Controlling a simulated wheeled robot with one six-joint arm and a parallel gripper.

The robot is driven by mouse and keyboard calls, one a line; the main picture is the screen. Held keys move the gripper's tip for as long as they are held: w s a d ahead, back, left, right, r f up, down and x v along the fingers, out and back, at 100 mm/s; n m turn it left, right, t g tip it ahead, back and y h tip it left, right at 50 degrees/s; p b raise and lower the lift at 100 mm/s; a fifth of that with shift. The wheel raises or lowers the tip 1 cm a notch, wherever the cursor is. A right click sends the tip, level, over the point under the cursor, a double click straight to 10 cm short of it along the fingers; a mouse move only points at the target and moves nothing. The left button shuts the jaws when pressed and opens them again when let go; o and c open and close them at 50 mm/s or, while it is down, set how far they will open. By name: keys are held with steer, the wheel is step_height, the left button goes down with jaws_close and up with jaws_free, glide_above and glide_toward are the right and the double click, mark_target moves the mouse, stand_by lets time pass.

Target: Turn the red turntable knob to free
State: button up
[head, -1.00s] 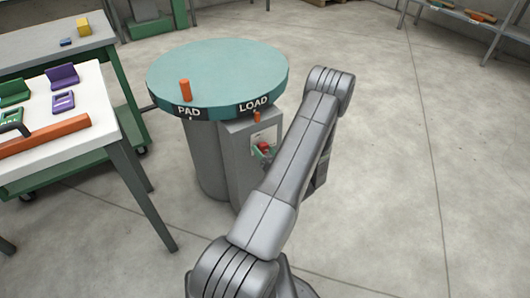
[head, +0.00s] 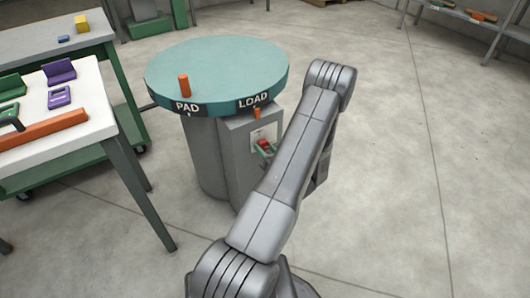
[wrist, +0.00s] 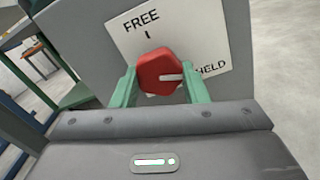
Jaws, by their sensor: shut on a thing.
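The red turntable knob (wrist: 158,72) sits on a white plate (wrist: 205,45) marked FREE and HELD. Its white pointer line points right, toward HELD; FREE is above the knob. My gripper (wrist: 160,90) has its two green fingers on either side of the knob, shut on it.
An orange peg (head: 184,85) stands on the turntable, and a small orange pointer (head: 257,112) is below LOAD. A white-topped table (head: 90,115) with coloured parts is at the left. The floor to the right is clear.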

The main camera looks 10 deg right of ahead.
steer(key=n+b, duration=0.5)
steer(key=shift+f+n+b, duration=0.3)
steer(key=shift+b, duration=0.05)
steer(key=n+b, duration=0.5)
steer(key=b, duration=0.1)
steer(key=shift+d+r, duration=0.1)
steer(key=n, duration=0.3)
steer(key=n+b, duration=0.1)
steer(key=n, duration=0.1)
steer(key=shift+r, duration=0.25)
steer(key=n, duration=0.5)
steer(key=shift+n, duration=0.4)
steer(key=o, duration=1)
steer(key=shift+w+r, duration=0.1)
steer(key=shift+c, duration=0.2)
steer(key=p+v, duration=0.3)
steer(key=v, duration=1.1)
